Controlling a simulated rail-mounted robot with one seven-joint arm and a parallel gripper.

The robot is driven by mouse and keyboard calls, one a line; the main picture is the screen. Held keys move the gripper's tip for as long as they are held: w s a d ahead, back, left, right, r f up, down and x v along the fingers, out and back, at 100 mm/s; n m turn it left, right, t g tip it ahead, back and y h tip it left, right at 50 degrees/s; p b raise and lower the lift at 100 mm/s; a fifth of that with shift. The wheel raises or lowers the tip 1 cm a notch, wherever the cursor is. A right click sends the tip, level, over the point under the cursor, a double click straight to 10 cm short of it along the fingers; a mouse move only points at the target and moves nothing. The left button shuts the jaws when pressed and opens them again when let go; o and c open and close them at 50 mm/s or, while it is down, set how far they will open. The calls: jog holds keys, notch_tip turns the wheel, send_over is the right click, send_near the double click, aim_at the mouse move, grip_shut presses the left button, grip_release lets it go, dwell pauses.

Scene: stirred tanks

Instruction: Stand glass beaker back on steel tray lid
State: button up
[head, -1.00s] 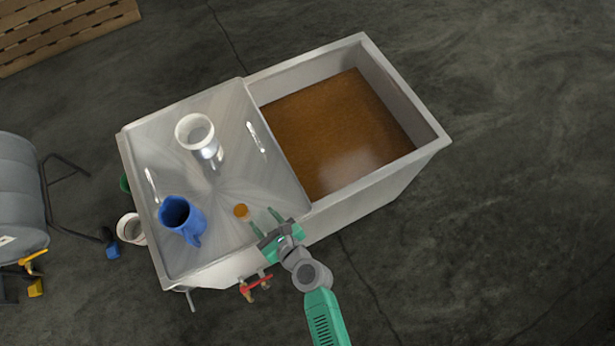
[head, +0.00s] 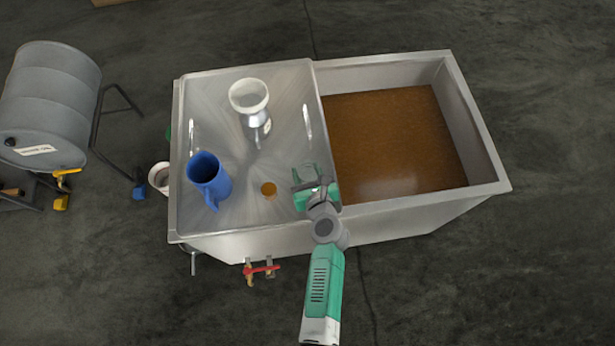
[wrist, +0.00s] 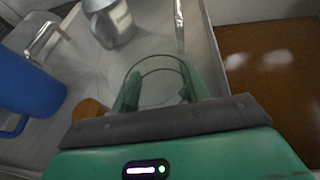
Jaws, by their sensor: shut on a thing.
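The clear glass beaker (wrist: 158,84) is between the fingers of my gripper (wrist: 160,92) in the wrist view; its thin round rim shows, but its base is hard to make out. In the head view my gripper (head: 310,180) is over the front right part of the steel tray lid (head: 285,105), near the lid's right edge, and the beaker there is too faint to outline. The gripper is shut on the beaker. I cannot tell whether the beaker touches the lid.
A blue jug (head: 207,180) and a metal funnel-topped vessel (head: 250,100) stand on the lid. A round brown spot (head: 268,189) is left of my gripper. The open tank with brown contents (head: 395,140) lies to the right. A grey drum (head: 52,100) is far left.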

aim_at(307, 177)
jog(key=shift+w, duration=0.3)
jog(key=shift+s+f+b, duration=0.1)
jog(key=shift+f+b, duration=1.25)
jog(key=shift+f, duration=0.45)
jog(key=shift+f, duration=0.2)
jog(key=o, duration=1)
jog(key=shift+r, duration=0.1)
jog(key=p+v, duration=0.5)
jog(key=v, duration=0.7)
jog(key=shift+r, duration=0.15)
